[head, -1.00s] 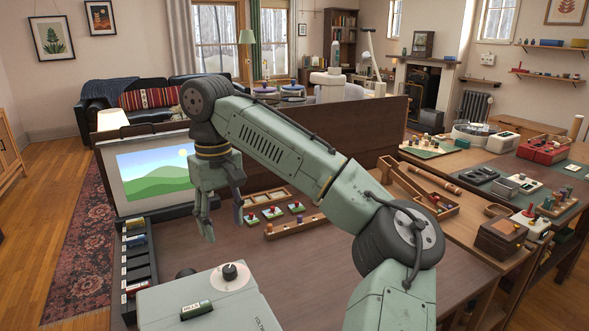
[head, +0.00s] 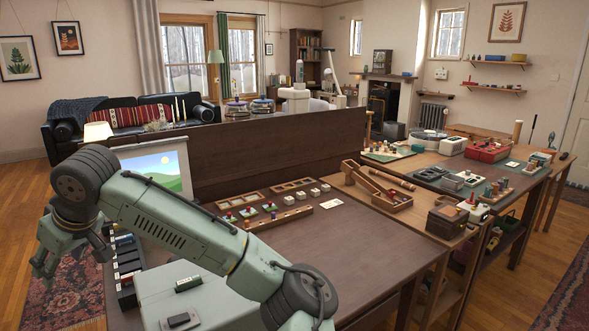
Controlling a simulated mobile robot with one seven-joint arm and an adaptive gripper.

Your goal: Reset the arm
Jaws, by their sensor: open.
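My green arm stretches across the lower left of the head view. My gripper (head: 70,262) hangs at the far left, past the left end of the desk and over the rug. Its fingers are apart and nothing shows between them.
A black rack (head: 126,292) lines the desk's left edge. A grey-green box (head: 205,290) with a dark labelled cartridge (head: 188,284) sits under my arm. The desk's middle right is clear.

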